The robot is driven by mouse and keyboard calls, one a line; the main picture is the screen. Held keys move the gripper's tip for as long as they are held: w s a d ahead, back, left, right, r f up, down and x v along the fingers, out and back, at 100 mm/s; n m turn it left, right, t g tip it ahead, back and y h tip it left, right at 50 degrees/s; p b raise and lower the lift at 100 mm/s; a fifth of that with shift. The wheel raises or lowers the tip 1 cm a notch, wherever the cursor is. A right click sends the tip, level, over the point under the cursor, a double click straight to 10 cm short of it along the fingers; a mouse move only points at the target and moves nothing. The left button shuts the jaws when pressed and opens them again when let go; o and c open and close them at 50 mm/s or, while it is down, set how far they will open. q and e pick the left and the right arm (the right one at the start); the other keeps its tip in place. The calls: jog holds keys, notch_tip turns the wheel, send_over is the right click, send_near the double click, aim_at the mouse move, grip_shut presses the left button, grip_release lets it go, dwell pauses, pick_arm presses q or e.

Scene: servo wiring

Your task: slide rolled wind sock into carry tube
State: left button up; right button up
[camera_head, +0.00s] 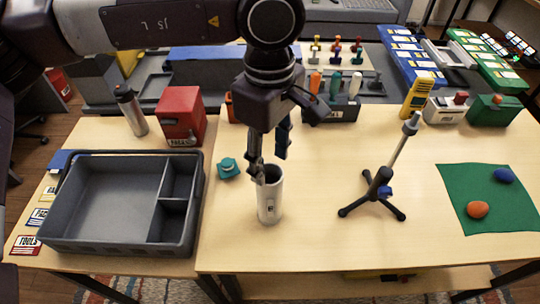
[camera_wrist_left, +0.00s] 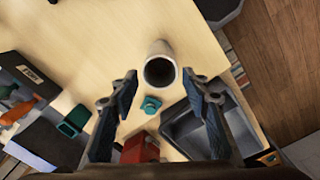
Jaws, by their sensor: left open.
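The carry tube (camera_head: 270,204), pale grey, stands upright on the wooden table, with its open top facing up. In the left wrist view the tube (camera_wrist_left: 160,50) shows a dark inside, and I cannot tell whether anything is in it. My left gripper (camera_head: 268,160) points down just over the tube's mouth, with its fingers apart and nothing seen between them. One finger overlaps the tube's rim in the head view; I cannot tell whether it touches. I cannot make out a rolled wind sock in either view. My right gripper is not in view.
A small teal part (camera_head: 228,168) lies left of the tube. A grey divided tray (camera_head: 100,240) and a red box (camera_head: 181,115) are at the left. Tools stand behind.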

pick_arm(q)
notch_tip(320, 180, up, 12)
dwell(0.5)
dwell(0.7)
